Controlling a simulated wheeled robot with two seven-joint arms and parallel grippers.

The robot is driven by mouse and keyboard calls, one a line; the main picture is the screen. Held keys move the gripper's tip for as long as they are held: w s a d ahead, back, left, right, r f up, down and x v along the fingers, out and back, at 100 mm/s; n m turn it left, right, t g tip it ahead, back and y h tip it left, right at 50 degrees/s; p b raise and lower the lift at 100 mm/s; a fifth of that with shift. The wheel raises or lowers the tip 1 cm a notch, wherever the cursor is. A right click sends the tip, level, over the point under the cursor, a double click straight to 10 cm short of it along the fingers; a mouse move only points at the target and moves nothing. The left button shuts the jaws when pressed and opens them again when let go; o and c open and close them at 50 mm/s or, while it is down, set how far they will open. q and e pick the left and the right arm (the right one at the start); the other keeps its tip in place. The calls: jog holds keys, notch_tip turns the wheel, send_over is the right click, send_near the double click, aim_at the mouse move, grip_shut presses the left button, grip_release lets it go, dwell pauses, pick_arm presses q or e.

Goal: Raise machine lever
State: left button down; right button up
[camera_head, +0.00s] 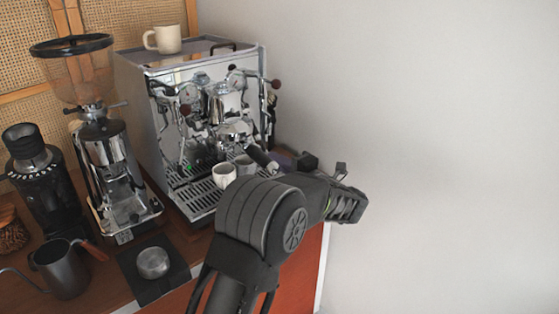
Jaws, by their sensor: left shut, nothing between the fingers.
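The silver espresso machine (168,100) stands on the cart against the wall, its front facing right and toward me. Dark round knobs show on its front, one at the right (276,84) and one at the left (185,111). The chrome brew group (217,108) is between them; I cannot clearly pick out the lever there. A black portafilter handle (262,158) sticks out below the group. My left gripper (347,205) is shut and empty, right of the machine, in front of the white wall and apart from the machine. My left wrist hides part of the machine's lower right front. My right gripper is not in view.
Two cups, a white one (224,175) and a greyer one (245,165), stand on the drip tray (196,190). A cream mug (163,39) sits on top. A grinder (105,165), kettle (62,270) and tamper (153,262) are at left. Free space lies right.

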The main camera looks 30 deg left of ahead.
pick_arm(q)
jog(key=p+x, duration=0.1)
jog(key=x, duration=0.2)
jog(key=p+x, duration=0.2)
jog(key=x, duration=0.1)
jog(key=shift+a+r, duration=0.15)
jog(key=shift+r, duration=0.05)
jog(key=shift+f+b, duration=0.25)
jog(key=shift+b, duration=0.45)
jog(key=shift+w, duration=0.1)
jog(key=shift+r, duration=0.1)
